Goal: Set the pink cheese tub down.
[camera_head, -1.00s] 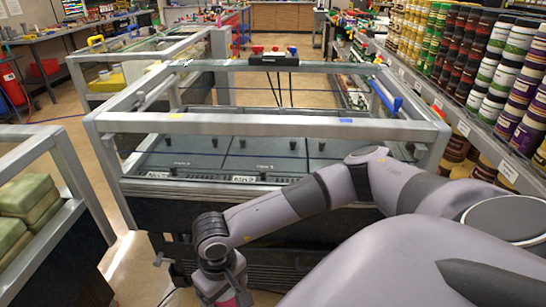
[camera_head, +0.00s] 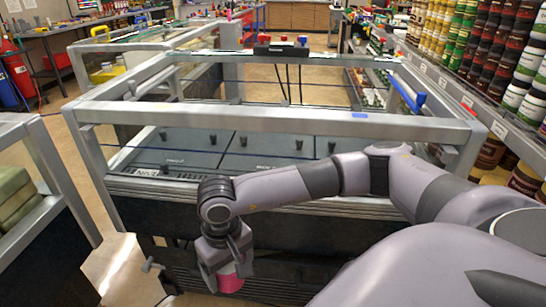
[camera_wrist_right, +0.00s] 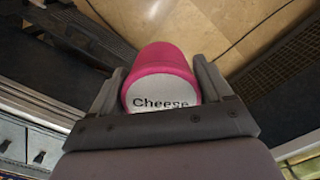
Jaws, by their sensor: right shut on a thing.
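The pink cheese tub (camera_head: 230,279) is at the bottom of the head view, in front of the case's dark front panel. In the right wrist view the tub (camera_wrist_right: 163,70) shows its pink side and a pale lid with the word "Cheese". My right gripper (camera_head: 224,270) is shut on it, with one finger on each side. The gripper (camera_wrist_right: 160,92) also shows in the right wrist view. In that view bare floor lies beyond the tub, and I see no surface touching it. My left gripper is not in view.
A metal-framed glass case (camera_head: 270,118) with a grey compartment floor stands right behind my right arm. Another case (camera_head: 15,128) with green blocks is at the left. Shelves of jars (camera_head: 485,60) line the right. Tan floor (camera_head: 115,262) shows between the cases.

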